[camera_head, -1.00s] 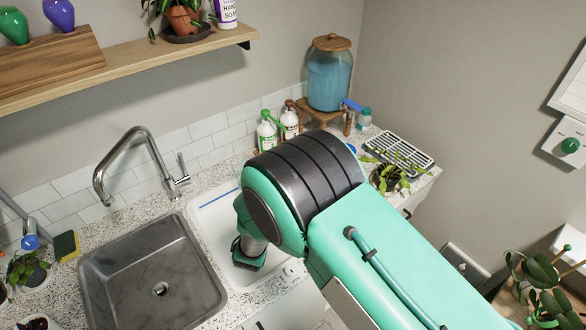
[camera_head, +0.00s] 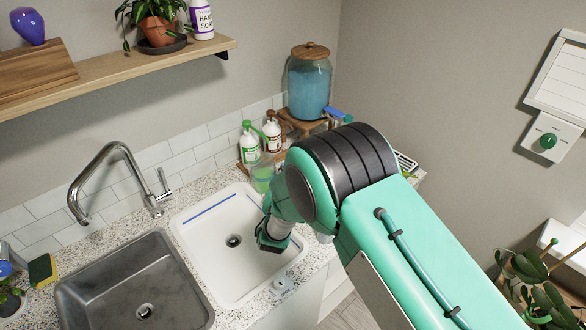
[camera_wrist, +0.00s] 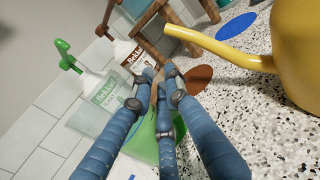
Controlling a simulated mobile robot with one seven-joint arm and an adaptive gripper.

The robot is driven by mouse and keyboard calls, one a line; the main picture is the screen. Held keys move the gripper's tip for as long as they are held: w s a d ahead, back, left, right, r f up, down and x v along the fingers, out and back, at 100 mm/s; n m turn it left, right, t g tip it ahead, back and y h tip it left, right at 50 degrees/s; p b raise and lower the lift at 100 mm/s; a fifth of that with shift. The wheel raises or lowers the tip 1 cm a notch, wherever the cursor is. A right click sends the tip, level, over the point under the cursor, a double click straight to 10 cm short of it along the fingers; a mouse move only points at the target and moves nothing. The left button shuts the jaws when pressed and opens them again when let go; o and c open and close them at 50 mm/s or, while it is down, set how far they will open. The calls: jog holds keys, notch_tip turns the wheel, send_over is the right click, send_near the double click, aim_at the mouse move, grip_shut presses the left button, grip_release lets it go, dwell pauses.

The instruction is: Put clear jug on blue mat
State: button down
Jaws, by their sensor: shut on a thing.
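The clear jug (camera_wrist: 146,148), see-through with a green tint low down, is in my gripper (camera_wrist: 162,80) in the wrist view. The blue fingers are shut on it and cover much of it. In the head view the jug (camera_head: 263,178) shows at the back edge of the white basin, left of my arm, which hides the fingers. The blue mat (camera_wrist: 236,26) is a flat blue disc on the speckled counter at the top right of the wrist view, apart from the jug. In the head view my arm hides the mat.
Two pump bottles (camera_wrist: 101,95) stand close behind the jug against the tiles. A wooden stand (camera_wrist: 165,32) bears the blue dispenser (camera_head: 310,84). A yellow watering can (camera_wrist: 298,65) is on the right, its spout reaching toward the stand. A brown disc (camera_wrist: 197,79) lies between.

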jog(key=shift+w+d+r, duration=0.1)
jog(key=shift+w, duration=0.1)
jog(key=shift+w+d+b, duration=0.65)
jog(key=shift+w+d, duration=0.65)
jog(key=shift+w, duration=0.25)
jog(key=shift+f, duration=0.25)
jog(key=c, duration=1.7)
grip_release()
jog(key=shift+s, duration=0.1)
jog(key=shift+f, duration=0.1)
jog(key=s+p, duration=0.3)
jog(key=s, duration=1)
jog(key=shift+a, duration=0.15)
jog(key=shift+s, duration=0.4)
